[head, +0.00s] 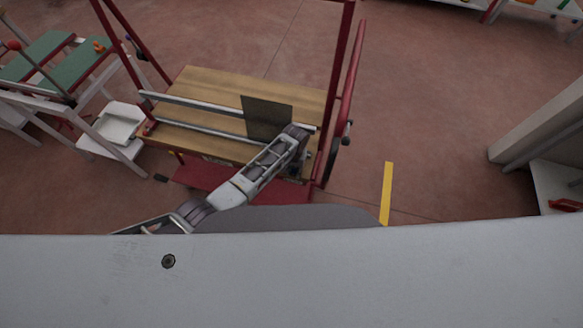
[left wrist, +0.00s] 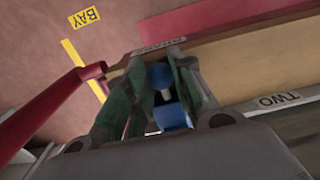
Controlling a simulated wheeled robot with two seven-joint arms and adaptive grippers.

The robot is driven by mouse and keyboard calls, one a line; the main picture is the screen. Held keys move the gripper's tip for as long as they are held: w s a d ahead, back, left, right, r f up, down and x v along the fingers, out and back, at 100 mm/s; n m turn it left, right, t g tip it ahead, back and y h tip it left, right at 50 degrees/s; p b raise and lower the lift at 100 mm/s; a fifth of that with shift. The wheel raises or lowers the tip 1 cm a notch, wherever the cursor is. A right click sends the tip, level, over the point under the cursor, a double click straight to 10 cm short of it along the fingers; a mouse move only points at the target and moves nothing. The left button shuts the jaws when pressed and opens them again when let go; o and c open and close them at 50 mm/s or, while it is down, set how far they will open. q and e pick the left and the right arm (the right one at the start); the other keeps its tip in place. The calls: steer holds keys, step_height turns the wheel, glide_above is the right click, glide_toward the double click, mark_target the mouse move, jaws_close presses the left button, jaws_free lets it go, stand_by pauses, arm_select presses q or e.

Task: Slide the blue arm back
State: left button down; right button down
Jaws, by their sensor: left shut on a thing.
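The blue arm shows in the left wrist view as a blue rounded knob (left wrist: 160,76) and a blue block (left wrist: 172,116) between the fingers of my left gripper (left wrist: 152,82). The fingers are closed on this blue part from both sides and hide much of it. In the head view my left gripper (head: 297,165) is at the right front corner of the wood-topped machine table (head: 205,88), by the red frame. My own wrist hides the blue arm there. My right gripper is in neither view.
A dark square plate (head: 267,117) stands by the metal rails (head: 195,103) on the table. A red upright frame (head: 343,80) rises close to the right of my left gripper. A white chair-like stand (head: 118,125) is at left. Open floor with a yellow strip (head: 386,193) lies right.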

arm_select(q)
steer(key=shift+s+d, duration=0.15)
steer(key=shift+d, duration=0.35)
steer(key=c, duration=1.2)
jaws_free()
steer(key=shift+o, duration=0.2)
steer(key=shift+r, duration=0.1)
steer(key=shift+r, duration=0.1)
step_height(320, 180, up, 12)
steer(key=shift+f, duration=0.2)
steer(key=shift+s, duration=0.1)
